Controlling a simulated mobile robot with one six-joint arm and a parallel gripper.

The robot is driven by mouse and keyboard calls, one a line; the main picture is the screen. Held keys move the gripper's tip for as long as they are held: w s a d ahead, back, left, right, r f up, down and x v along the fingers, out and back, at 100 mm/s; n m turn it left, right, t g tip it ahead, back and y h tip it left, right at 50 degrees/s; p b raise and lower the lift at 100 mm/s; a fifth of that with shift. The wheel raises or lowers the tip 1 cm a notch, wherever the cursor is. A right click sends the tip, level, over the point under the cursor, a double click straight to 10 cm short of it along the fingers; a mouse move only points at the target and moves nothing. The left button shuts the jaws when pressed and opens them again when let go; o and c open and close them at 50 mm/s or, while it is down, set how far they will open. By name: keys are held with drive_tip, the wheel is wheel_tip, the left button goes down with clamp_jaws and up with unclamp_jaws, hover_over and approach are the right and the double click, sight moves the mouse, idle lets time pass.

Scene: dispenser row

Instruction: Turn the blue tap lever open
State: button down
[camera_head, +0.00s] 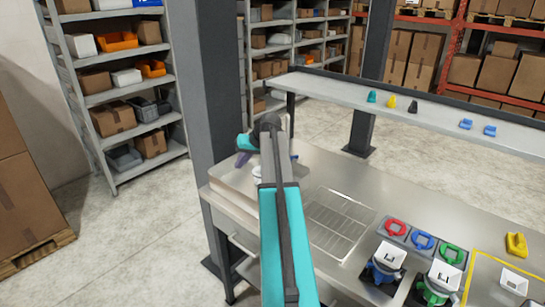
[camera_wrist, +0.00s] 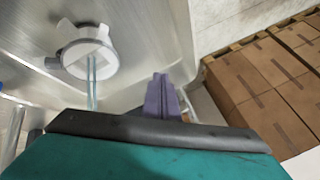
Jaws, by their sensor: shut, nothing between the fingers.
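A dispenser with a blue body (camera_head: 383,273) and a white square hopper stands on the bench at the lower right of the head view. I cannot make out its tap lever clearly at this size. My gripper (camera_head: 243,159) is far to its left, over the basin at the bench's left end. The gripper's purple fingers (camera_wrist: 161,97) look closed together, with nothing held. A white round fitting (camera_wrist: 90,52) with a square opening is beside the fingers in the wrist view, apart from them. The wrist view does not show the blue dispenser.
A green dispenser (camera_head: 437,284) stands right of the blue one. Red (camera_head: 395,228), blue (camera_head: 423,241) and green (camera_head: 452,254) rings lie behind them. A wire rack (camera_head: 338,222) lies mid-bench. A raised shelf (camera_head: 345,91) with small coloured pieces runs behind. A grey pillar (camera_head: 205,90) stands left.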

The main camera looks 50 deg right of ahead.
drive_tip(key=w+a+f+n+y+p, duration=0.15)
drive_tip(key=w+a+n, duration=0.25)
drive_tip(key=w+a, duration=0.55)
drive_tip(key=s+a+f+g+b, duration=0.1)
drive_tip(key=s+a+f+g, duration=0.15)
drive_tip(key=a+f, duration=0.8)
drive_tip(key=s+a+f+g+b, duration=0.15)
drive_tip(key=s+a+f, duration=0.25)
drive_tip(key=a+f, duration=0.7)
drive_tip(key=s+a+f+g+b, duration=0.1)
drive_tip(key=s+a+f+g, duration=0.1)
drive_tip(key=s+a+f, duration=0.35)
drive_tip(key=s+a+f+n+g, duration=0.1)
drive_tip(key=s+a+f, duration=0.2)
drive_tip(key=s+f, duration=0.5)
drive_tip(key=s+a+f+g+b, duration=0.1)
drive_tip(key=s+a+f+g, duration=0.1)
drive_tip(key=s+a+f, duration=0.45)
drive_tip(key=s+a+f+g, duration=0.1)
drive_tip(key=s+f, duration=0.2)
drive_tip(key=s, duration=0.4)
drive_tip(key=s+a+f+n+g+h+b, duration=0.1)
drive_tip(key=s+f, duration=0.3)
drive_tip(key=s, duration=0.3)
drive_tip(key=s+a+f+g+h, duration=0.1)
drive_tip(key=s+f, duration=0.2)
drive_tip(key=s, duration=0.4)
drive_tip(key=shift+s+f+g+b, duration=0.2)
drive_tip(key=shift+f+g+b, duration=0.1)
drive_tip(key=shift+g, duration=0.1)
